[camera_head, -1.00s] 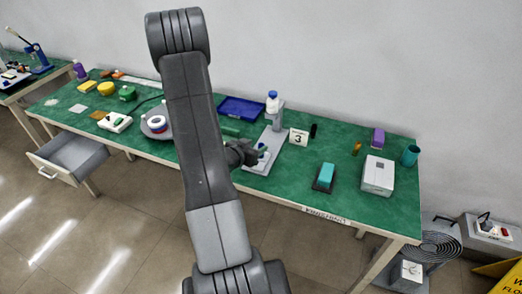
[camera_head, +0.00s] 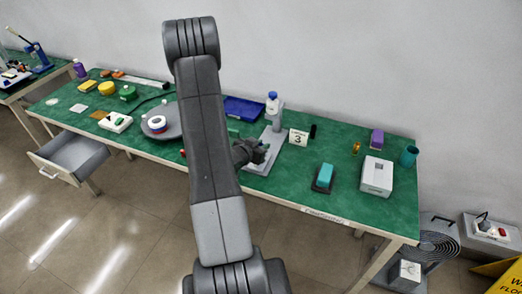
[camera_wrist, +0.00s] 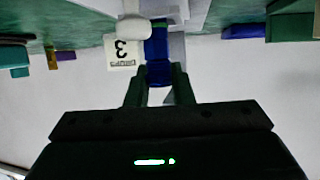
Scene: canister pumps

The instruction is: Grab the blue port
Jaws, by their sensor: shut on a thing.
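The blue port (camera_wrist: 158,72) shows in the wrist view as a blue cylinder with a green band farther along it. The fingers of my gripper (camera_wrist: 159,86) stand on either side of its near end and are shut on it. In the head view my gripper (camera_head: 262,152) is low over the grey base of a stand (camera_head: 277,135), and it hides most of the port there.
A sign with a 3 (camera_head: 298,138) stands right of the stand, which carries a white bottle with a blue cap (camera_head: 272,103). A blue tray (camera_head: 244,107) lies behind. A teal block (camera_head: 325,175) and a white box (camera_head: 377,176) are to the right.

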